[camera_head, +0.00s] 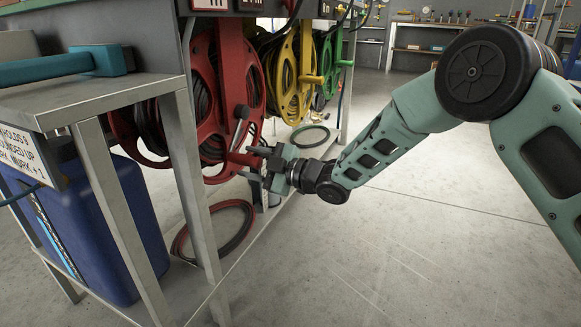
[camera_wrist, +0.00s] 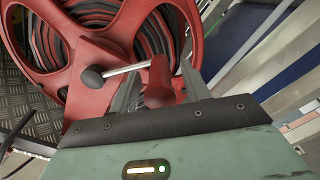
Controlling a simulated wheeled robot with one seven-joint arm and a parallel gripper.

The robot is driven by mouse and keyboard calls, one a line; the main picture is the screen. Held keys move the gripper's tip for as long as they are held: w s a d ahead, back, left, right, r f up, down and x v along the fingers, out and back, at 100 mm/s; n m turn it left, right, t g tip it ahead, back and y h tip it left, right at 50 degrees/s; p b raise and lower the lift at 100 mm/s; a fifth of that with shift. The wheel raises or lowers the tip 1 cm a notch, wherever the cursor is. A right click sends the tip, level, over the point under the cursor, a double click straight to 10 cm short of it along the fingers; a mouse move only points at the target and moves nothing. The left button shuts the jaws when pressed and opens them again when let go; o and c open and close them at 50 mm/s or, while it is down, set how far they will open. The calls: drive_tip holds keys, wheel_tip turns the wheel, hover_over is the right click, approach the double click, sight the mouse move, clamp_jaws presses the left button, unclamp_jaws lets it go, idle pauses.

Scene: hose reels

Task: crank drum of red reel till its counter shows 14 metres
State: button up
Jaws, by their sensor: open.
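The red reel (camera_head: 236,60) hangs in the rack left of centre in the head view, with dark hose wound on it. It also fills the upper left of the wrist view (camera_wrist: 95,60). Its red crank handle (camera_wrist: 158,80) shows between the fingers of my gripper (camera_wrist: 160,88), which are open with a finger on each side; I cannot tell whether they touch it. In the head view my gripper (camera_head: 254,164) is at the reel's lower front. A silver rod with a black knob (camera_wrist: 92,78) is beside the handle. No readable counter shows; a red-framed plate (camera_head: 210,4) is cut off above.
A yellow reel (camera_head: 285,80) and a green reel (camera_head: 328,70) hang behind the red one. A hose coil (camera_head: 215,232) lies on the low shelf below. A metal table (camera_head: 95,95) with a blue container (camera_head: 110,215) beneath stands at left. The floor at right is clear.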

drive_tip(key=p+v, duration=0.5)
drive_tip(key=v, duration=1)
drive_tip(key=shift+p, duration=0.35)
drive_tip(key=s+r+m+h+p, duration=0.5)
drive_tip(key=s+r+m+h, duration=0.15)
drive_tip(key=r+h, duration=0.2)
drive_tip(key=s+d+r+m+g+h+p, duration=0.2)
drive_tip(key=s+d+r+m+h, duration=0.15)
drive_tip(key=s, duration=0.55)
drive_tip(key=s+d+r+m+g+h+p, duration=0.2)
drive_tip(key=s+d+g, duration=0.15)
drive_tip(key=s, duration=0.65)
drive_tip(key=s+d+r+m+g+h+p, duration=0.1)
drive_tip(key=s+d+r+m+h+p, duration=0.15)
drive_tip(key=s+d, duration=0.45)
wheel_tip(320, 180, up, 37)
drive_tip(key=s+a+p, duration=0.1)
drive_tip(key=a+p, duration=0.1)
drive_tip(key=p, duration=3.4)
drive_tip(key=shift+s+a+m, duration=0.2)
drive_tip(key=shift+s+m, duration=0.15)
drive_tip(key=shift+f+y, duration=0.1)
drive_tip(key=shift+y, duration=0.15)
